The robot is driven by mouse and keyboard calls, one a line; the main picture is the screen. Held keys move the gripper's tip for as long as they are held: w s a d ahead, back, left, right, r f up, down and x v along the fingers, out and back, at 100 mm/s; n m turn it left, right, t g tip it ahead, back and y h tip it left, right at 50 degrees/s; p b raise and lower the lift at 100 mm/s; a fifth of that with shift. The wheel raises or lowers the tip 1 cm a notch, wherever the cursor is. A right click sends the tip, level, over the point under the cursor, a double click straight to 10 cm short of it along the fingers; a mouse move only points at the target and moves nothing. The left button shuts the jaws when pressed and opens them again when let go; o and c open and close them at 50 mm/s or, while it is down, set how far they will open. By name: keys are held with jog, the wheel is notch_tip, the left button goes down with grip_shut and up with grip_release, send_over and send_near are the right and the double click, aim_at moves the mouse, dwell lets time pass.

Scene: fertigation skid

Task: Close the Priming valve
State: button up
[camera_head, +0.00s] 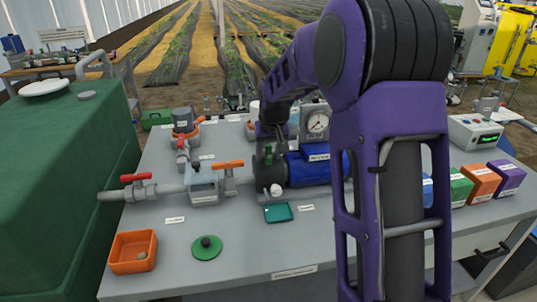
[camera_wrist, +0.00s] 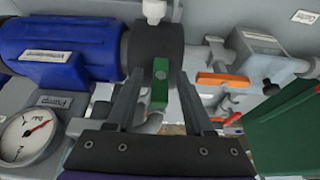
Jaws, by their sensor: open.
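A small green handle (camera_head: 268,154) stands upright on top of the dark pump head beside the blue motor (camera_head: 312,168). It also shows in the wrist view (camera_wrist: 160,84), between the two fingers of my gripper (camera_wrist: 159,78). The fingers are open, one on each side of the handle, with gaps visible. Other valve handles are an orange lever (camera_head: 229,164) and red levers (camera_head: 135,177) on the pipe to the left. The labels are too small to read, so I cannot tell which handle is named Priming. In the head view my arm hides much of the gripper.
A pressure gauge (camera_head: 317,122) stands behind the motor. An orange tray (camera_head: 132,252), a green disc with a knob (camera_head: 207,247) and a teal tray (camera_head: 278,212) lie at the bench front. A large green tank (camera_head: 62,180) stands left. Coloured boxes (camera_head: 481,185) stand right.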

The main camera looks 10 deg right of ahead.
grip_shut()
